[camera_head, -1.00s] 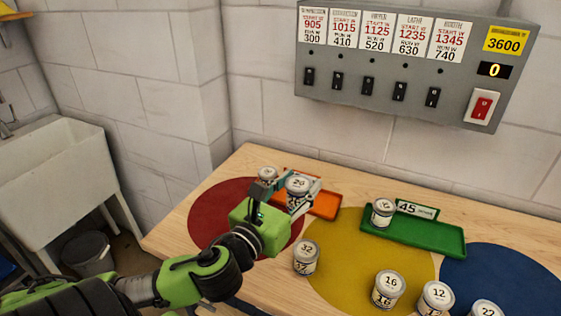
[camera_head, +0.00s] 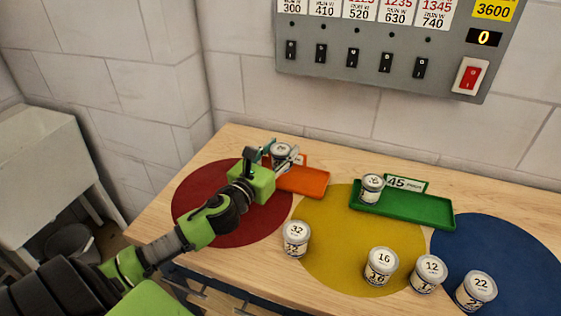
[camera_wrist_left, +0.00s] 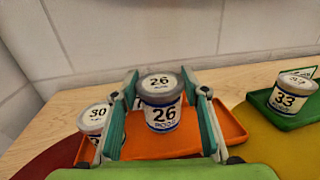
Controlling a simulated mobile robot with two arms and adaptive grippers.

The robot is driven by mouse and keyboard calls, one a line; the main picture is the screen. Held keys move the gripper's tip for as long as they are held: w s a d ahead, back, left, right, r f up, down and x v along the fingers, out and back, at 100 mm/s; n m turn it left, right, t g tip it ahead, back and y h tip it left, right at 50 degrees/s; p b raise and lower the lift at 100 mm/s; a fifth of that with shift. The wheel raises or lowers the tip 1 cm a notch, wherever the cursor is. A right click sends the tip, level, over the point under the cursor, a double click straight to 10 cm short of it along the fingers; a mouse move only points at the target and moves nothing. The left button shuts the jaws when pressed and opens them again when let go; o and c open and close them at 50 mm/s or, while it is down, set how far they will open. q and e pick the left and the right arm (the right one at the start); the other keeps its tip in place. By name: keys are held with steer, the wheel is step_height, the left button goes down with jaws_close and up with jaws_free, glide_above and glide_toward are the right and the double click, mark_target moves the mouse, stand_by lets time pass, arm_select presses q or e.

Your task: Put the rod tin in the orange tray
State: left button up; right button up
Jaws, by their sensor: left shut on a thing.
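My left gripper (camera_head: 279,160) is shut on a white tin marked 26 (camera_wrist_left: 161,113), with one finger on each side; the small word under the number is hard to read. The held tin (camera_head: 281,150) is upright over the back left part of the orange tray (camera_head: 306,183). The tray (camera_wrist_left: 232,124) shows behind and to both sides of it in the left wrist view. I cannot tell whether the tin's base touches the tray. A tin marked 30 (camera_wrist_left: 93,118) stands at the tray's left end. My right gripper is not in view.
A green tray (camera_head: 425,210) holds a tin marked 33 (camera_wrist_left: 291,95) and a 45 sign (camera_head: 405,184). Tins 32 (camera_head: 296,238), 16 (camera_head: 381,266), 12 (camera_head: 428,273) and 22 (camera_head: 476,290) stand along the front. A switch panel (camera_head: 390,65) hangs above.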

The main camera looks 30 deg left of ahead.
mark_target(275, 166)
arm_select(q)
steer(key=shift+w+a+f, duration=0.15)
steer(key=shift+f, duration=0.15)
step_height(275, 166, down, 2)
steer(key=shift+w+a+f, duration=0.1)
steer(key=shift+f, duration=0.1)
steer(key=shift+f+b, duration=0.3)
steer(key=shift+f, duration=0.35)
steer(key=o, duration=0.9)
steer(key=shift+o, duration=0.2)
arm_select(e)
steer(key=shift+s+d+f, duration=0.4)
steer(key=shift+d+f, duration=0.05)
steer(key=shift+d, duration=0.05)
